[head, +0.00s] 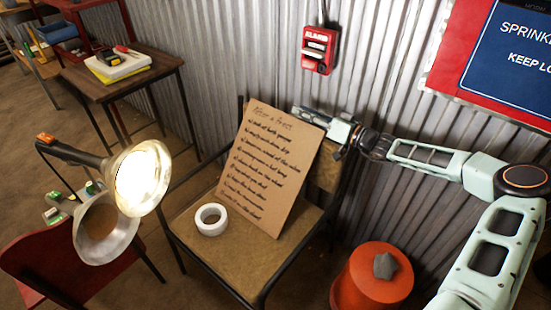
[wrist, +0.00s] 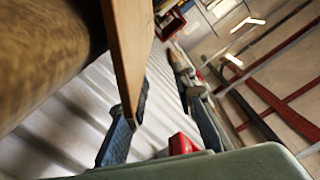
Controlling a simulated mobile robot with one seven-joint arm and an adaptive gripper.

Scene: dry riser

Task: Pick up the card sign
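The card sign (head: 262,178) is a brown board with handwritten black lines. It stands tilted on the chair seat, leaning back toward the chair's backrest. My gripper (head: 318,118) is at the sign's top right corner, partly behind it. In the wrist view, the sign (wrist: 130,40) shows nearly edge-on, close to the left finger. My gripper (wrist: 163,80) shows a wide gap between its fingers there, with the right finger well apart from the sign. Whether the left finger touches the sign I cannot tell.
The chair (head: 190,222) also holds a white tape roll (head: 211,219) left of the sign. A lit lamp (head: 142,178) stands at left. A red alarm box (head: 319,50) is on the corrugated wall behind. An orange drum (head: 368,282) with a grey lump stands at lower right.

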